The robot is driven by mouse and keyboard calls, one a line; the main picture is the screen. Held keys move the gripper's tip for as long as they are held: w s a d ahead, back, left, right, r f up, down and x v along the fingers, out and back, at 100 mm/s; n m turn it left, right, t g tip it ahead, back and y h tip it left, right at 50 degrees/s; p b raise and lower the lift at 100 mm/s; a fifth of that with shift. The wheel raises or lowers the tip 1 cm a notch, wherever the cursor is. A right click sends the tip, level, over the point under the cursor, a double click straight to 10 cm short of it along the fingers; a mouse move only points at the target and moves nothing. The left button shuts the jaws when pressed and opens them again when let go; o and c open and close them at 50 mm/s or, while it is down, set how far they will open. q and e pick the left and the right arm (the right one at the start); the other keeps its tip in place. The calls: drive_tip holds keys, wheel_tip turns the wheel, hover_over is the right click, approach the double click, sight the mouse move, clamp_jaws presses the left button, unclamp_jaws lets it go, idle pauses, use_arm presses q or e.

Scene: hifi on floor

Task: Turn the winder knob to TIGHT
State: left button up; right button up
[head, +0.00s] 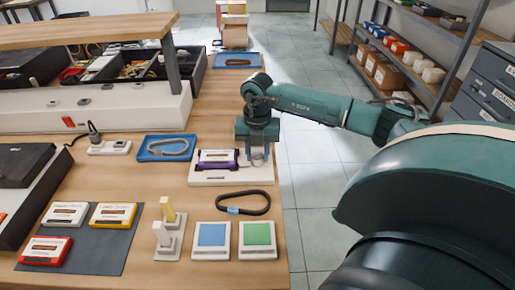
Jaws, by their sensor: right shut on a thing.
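The winder (230,180) looks like a white base on the wooden table, right of the picture's middle-left. A cassette with a purple edge and a pale label (217,157) sits on it. My right gripper (258,156) comes down from above onto the right end of the winder, fingers pointing down. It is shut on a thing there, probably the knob. The gripper covers the knob, and neither its setting nor any TIGHT mark can be read. My left gripper is not in view.
Several cassettes (65,214) lie on a dark mat at the front left. A black belt loop (244,202), a blue square pad (211,236) and a green square pad (257,236) lie in front of the winder. A blue tray (145,153) stands left. Floor is free right of the table.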

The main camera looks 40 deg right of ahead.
sight(257, 156)
drive_tip(key=shift+r, duration=0.1)
drive_tip(key=o, duration=1)
wheel_tip(257, 156, up, 13)
drive_tip(key=shift+r, duration=0.1)
idle(0.4)
